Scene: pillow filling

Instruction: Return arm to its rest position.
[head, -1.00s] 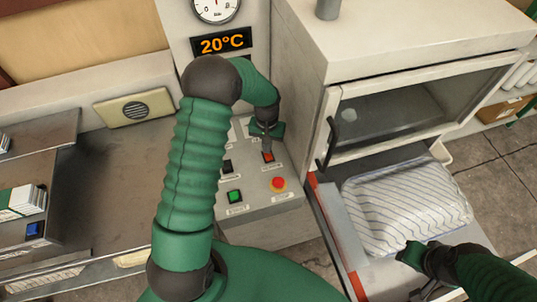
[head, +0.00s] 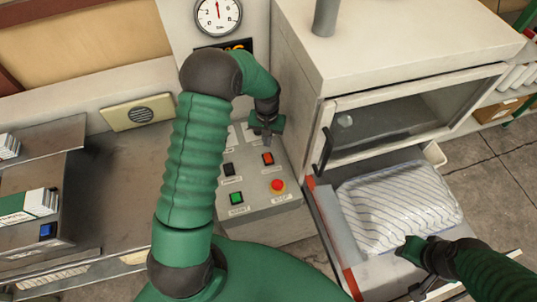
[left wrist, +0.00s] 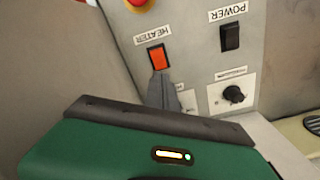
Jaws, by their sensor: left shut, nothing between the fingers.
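My left arm reaches over the control panel (head: 245,212). Its gripper (head: 266,141) is shut and empty, just above the orange-red heater switch (head: 267,158) and apart from it in the head view. In the left wrist view the shut fingers (left wrist: 161,82) show just below the heater switch (left wrist: 157,57), whose label reads HEATER. My right gripper (head: 410,250) is at the near edge of the striped pillow (head: 400,205); whether it is open or shut is unclear.
A green button (head: 236,198) and a red stop button (head: 278,185) sit on the panel. A white cabinet with a glass door (head: 390,110) stands to the right. A metal table (head: 110,190) is on the left.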

